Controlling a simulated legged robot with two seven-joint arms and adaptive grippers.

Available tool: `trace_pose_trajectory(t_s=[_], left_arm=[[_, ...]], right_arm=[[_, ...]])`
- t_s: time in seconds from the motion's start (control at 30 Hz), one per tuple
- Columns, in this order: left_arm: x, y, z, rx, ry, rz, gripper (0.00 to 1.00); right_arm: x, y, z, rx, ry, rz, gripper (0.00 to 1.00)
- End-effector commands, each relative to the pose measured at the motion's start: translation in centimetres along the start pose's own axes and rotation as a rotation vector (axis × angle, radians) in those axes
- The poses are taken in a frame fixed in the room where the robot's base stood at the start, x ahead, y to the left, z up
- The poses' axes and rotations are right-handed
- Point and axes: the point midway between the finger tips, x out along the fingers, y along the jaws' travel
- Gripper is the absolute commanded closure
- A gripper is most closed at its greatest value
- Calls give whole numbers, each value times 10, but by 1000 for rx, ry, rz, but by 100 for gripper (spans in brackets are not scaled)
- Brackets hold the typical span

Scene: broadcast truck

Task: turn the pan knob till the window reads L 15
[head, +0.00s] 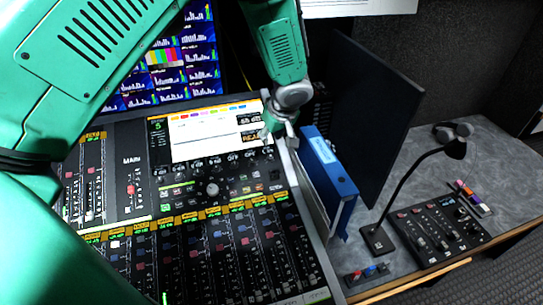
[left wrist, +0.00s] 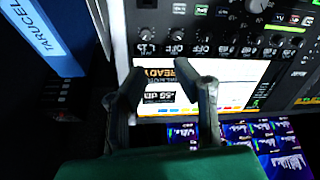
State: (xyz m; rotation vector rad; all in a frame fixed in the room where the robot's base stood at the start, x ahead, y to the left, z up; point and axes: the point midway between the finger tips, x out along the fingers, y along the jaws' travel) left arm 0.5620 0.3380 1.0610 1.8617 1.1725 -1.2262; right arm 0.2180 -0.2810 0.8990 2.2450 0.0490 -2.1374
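The mixing console (head: 135,125) has a lit screen (head: 205,133) and, below it, a row of small knobs with readout windows (head: 215,160); several read OFF. In the left wrist view the readouts (left wrist: 178,49) appear upside down, and a small knob (left wrist: 147,33) stands at the row's end. My right gripper is not in view.
A blue binder (head: 328,172) stands just right of the console, with a dark panel (head: 375,115) behind it. Fader strips (head: 200,255) fill the console's front. A gooseneck lamp (head: 410,190) and a small control box (head: 437,232) are on the grey desk at right.

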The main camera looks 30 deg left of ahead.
Motion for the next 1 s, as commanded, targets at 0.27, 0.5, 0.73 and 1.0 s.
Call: trace_pose_trajectory(t_s=[0.27,0.5,0.73,1.0], left_arm=[[-13,-2,0,0,0,0,74],[-13,-2,0,1,0,0,74],[-13,-2,0,2,0,1,74],[-25,-2,-1,0,1,2,74]], right_arm=[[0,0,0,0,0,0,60],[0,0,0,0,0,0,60],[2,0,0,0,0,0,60],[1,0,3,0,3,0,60]])
